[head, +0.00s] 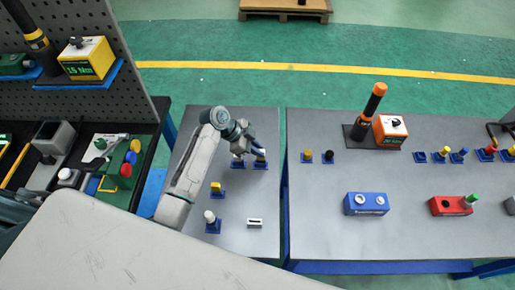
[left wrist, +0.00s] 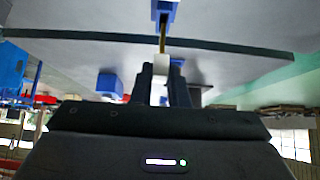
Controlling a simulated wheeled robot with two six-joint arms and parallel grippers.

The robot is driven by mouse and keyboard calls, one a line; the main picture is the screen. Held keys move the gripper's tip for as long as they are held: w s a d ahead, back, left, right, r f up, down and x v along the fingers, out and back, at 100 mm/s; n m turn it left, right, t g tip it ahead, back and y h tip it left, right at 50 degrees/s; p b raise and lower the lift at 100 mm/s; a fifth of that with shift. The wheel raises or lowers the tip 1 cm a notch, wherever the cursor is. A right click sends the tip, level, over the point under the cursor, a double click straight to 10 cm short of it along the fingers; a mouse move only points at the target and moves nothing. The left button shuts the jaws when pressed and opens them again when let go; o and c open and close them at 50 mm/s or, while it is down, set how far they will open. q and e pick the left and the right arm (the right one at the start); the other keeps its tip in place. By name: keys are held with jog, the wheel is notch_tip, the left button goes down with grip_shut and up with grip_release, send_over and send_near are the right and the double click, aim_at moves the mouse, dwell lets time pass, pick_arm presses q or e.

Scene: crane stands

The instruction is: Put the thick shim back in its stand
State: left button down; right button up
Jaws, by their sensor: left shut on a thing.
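My left gripper (head: 257,150) is over the far right part of the left grey table, just above a blue stand (head: 260,166). In the left wrist view its fingers (left wrist: 164,82) are shut on a small pale piece (left wrist: 161,60), which looks like the thick shim's grip. A thin brown strip (left wrist: 162,38) runs from it towards a blue stand (left wrist: 165,8) at the top edge. I cannot tell whether strip and stand touch. The fingers partly hide the held piece. My right gripper does not show.
Another blue stand (head: 237,164) is close to the left of the gripper. A yellow-topped stand (head: 216,189), a white-topped stand (head: 211,222) and a white slotted block (head: 254,223) are nearer. A gap separates this table from the right table (head: 300,220). A pegboard (head: 120,60) rises at left.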

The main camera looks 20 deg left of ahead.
pick_arm(q)
jog(key=shift+f+b, duration=0.55)
jog(key=shift+f, duration=0.35)
jog(key=shift+f+b, duration=0.6)
jog(key=shift+f, duration=0.25)
jog(key=c, duration=1.3)
grip_release()
jog(key=shift+r, duration=0.1)
jog(key=shift+c, duration=0.2)
jog(key=shift+p+v, duration=0.9)
jog(key=shift+v, duration=0.2)
jog(key=p+v, duration=0.1)
jog(key=v, duration=0.1)
jog(key=shift+s+a+r+p, duration=0.1)
jog(key=shift+a+r+p, duration=0.2)
jog(key=shift+p, duration=0.05)
